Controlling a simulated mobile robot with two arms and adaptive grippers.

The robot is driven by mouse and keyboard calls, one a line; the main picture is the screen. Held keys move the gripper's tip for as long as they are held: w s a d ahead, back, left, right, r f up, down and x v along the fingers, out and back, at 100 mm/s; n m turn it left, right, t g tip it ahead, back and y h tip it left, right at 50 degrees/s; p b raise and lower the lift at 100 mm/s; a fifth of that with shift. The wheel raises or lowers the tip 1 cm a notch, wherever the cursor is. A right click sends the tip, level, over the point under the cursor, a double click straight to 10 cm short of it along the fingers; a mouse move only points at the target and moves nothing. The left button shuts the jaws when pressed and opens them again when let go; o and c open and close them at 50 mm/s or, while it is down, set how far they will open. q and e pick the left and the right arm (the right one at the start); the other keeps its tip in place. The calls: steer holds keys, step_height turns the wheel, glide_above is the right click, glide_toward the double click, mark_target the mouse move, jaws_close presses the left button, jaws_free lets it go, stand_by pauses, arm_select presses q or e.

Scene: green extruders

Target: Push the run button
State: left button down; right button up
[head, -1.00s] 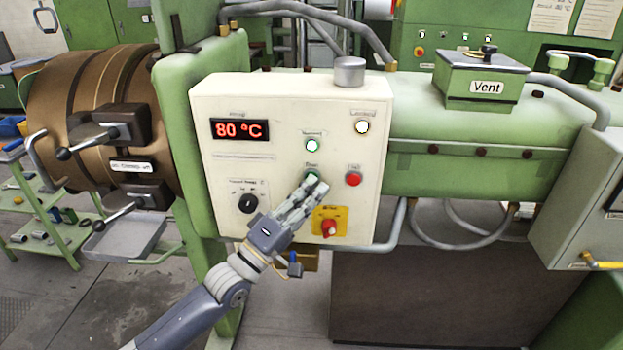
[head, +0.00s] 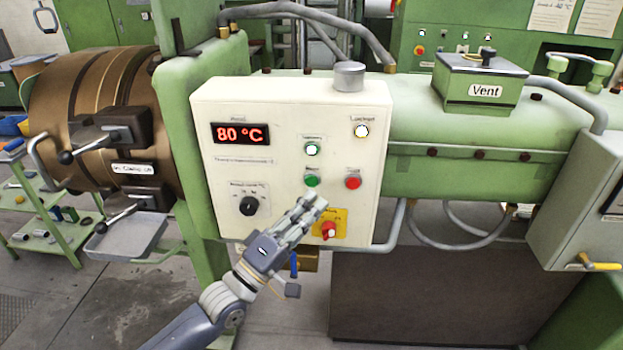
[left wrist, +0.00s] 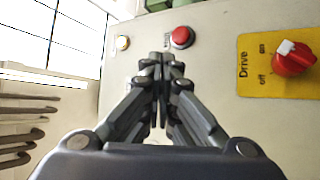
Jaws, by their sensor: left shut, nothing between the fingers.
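The cream control panel (head: 285,115) carries a round green button (head: 312,181) with a small label above it that I cannot read clearly. This looks like the run button. It is fully visible in the head view and hidden behind the fingers in the left wrist view. My left gripper (head: 316,200) is shut and empty, with its fingertips just below the green button in the picture. It also shows in the left wrist view (left wrist: 162,62). I cannot tell the exact gap to the panel. My right gripper is not in view.
A red button (head: 353,183) is right of the green one. A lit button (head: 312,149) is above it and a lit white one (head: 362,131) is at upper right. A yellow-plated red drive switch (head: 328,230) lies just beneath the fingers. A black knob (head: 249,205) is at left.

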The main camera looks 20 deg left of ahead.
arm_select(q)
steer(key=s, duration=0.3)
steer(key=shift+d+p, duration=0.4)
